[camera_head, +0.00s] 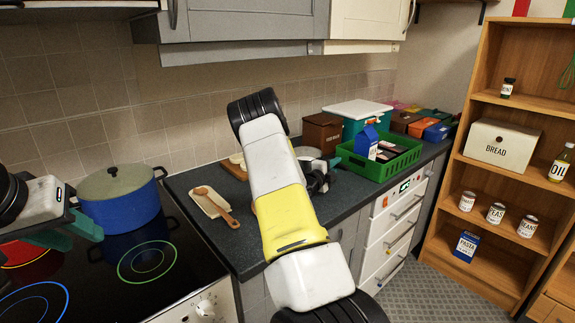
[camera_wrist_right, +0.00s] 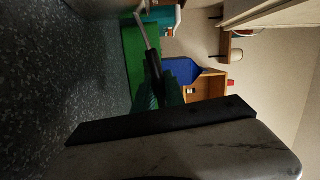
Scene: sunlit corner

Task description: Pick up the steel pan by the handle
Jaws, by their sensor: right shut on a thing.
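The steel pan (camera_head: 308,153) shows as a grey round shape on the dark counter, largely hidden behind my right arm in the head view. My right gripper (camera_head: 322,180) is low over the counter just right of that arm, partly covered by it. In the right wrist view, the teal fingers (camera_wrist_right: 168,85) are shut on the dark handle, whose pale metal shank (camera_wrist_right: 142,32) runs up and left. I cannot tell whether the pan is off the counter. My left gripper (camera_head: 68,233) is at the far left over the hob, with its teal fingers apart and empty.
A blue lidded pot (camera_head: 125,208) stands on the hob (camera_head: 110,275) near my left gripper. A wooden spoon rest (camera_head: 211,202) lies on the counter. A green crate (camera_head: 372,168) holding packages is close to the right of my right gripper. Bread box (camera_head: 499,145) and cans stand on shelves.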

